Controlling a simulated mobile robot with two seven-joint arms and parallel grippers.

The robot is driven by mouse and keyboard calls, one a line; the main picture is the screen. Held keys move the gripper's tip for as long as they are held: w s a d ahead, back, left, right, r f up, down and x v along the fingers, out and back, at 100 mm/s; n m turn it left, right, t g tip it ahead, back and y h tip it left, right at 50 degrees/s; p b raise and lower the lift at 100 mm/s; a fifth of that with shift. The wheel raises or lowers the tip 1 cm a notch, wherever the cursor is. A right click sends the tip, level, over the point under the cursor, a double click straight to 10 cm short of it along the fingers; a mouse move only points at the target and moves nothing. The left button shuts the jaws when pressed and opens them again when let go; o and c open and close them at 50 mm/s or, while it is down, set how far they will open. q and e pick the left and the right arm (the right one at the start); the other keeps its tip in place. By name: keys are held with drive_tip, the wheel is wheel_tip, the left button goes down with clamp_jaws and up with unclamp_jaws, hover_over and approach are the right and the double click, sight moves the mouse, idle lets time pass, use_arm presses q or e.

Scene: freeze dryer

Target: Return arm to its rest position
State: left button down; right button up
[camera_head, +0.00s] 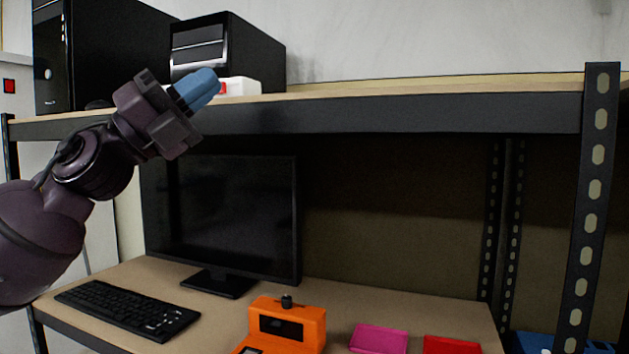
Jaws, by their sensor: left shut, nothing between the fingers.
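My left arm comes in from the left and is raised in front of the shelf unit. Its dark gripper (197,89) has blue fingers that are closed together with nothing between them. They point up and to the right, in front of the upper shelf's left part in the picture. My right arm is not in view.
The upper shelf (400,115) carries black computer cases (240,50) and a white box (240,87). Below, a monitor (225,215), keyboard (128,308), orange device (287,325), pink box (379,339) and red box (451,346) sit on the desk. A slotted post (588,210) stands at right.

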use_arm(q)
drive_tip(key=w+a+f+n+t+y, duration=0.2)
drive_tip(key=w+f+n+t+y, duration=0.1)
drive_tip(key=f+n+t, duration=0.3)
drive_tip(key=w+a+f+n+t+y, duration=0.2)
drive_tip(key=w+f+n+t, duration=0.2)
drive_tip(key=f+n, duration=0.25)
drive_tip(key=w+a+f+n+t+y, duration=0.1)
drive_tip(key=a+f+n+y, duration=0.2)
drive_tip(key=f+n+y, duration=0.8)
drive_tip(key=a+f+n+t+y, duration=0.1)
drive_tip(key=a+f+n+y, duration=0.35)
drive_tip(key=f, duration=1.25)
drive_tip(key=s+f+n+g+y, duration=0.15)
drive_tip(key=s+f+n, duration=0.3)
drive_tip(key=f, duration=0.55)
drive_tip(key=s+f+n+g, duration=0.3)
drive_tip(key=s+f, duration=0.3)
drive_tip(key=f, duration=0.5)
drive_tip(key=s+a+f+n+g+y, duration=0.1)
drive_tip(key=s+f+g, duration=0.1)
drive_tip(key=s+f, duration=0.5)
drive_tip(key=s+f+n+g+y, duration=0.1)
drive_tip(key=s+f+n+g, duration=0.1)
drive_tip(key=s+f, duration=0.6)
drive_tip(key=s, duration=0.4)
drive_tip(key=shift+s+a+f, duration=0.3)
drive_tip(key=shift+s+a, duration=0.1)
drive_tip(key=shift+n, duration=0.25)
